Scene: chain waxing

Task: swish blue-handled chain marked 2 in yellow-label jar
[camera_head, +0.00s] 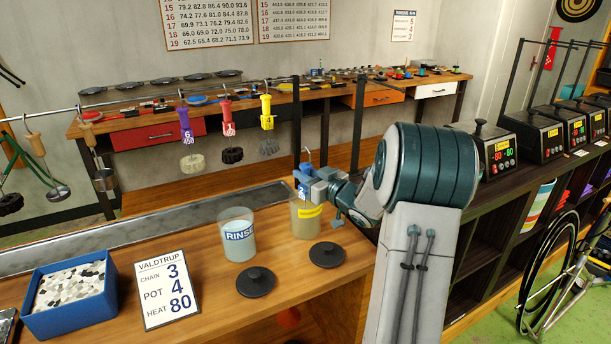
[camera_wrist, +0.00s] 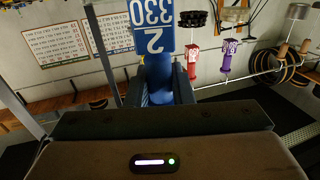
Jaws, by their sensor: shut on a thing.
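The blue handle (camera_head: 302,184) stands above the yellow-label jar (camera_head: 306,222) in the head view. A small hook shows at the handle's top. The chain below the handle is not distinguishable; whether it is inside the jar, I cannot tell. The jar holds yellowish liquid and stands upright on the wooden counter.
A RINSE jar (camera_head: 238,238) stands left of the yellow-label jar. Two dark lids (camera_head: 327,254) (camera_head: 256,281) lie in front. A sign (camera_head: 167,289) and blue box (camera_head: 70,297) are at left. Purple (camera_head: 186,123), red (camera_head: 226,117) and yellow (camera_head: 267,112) handles hang on the rail behind.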

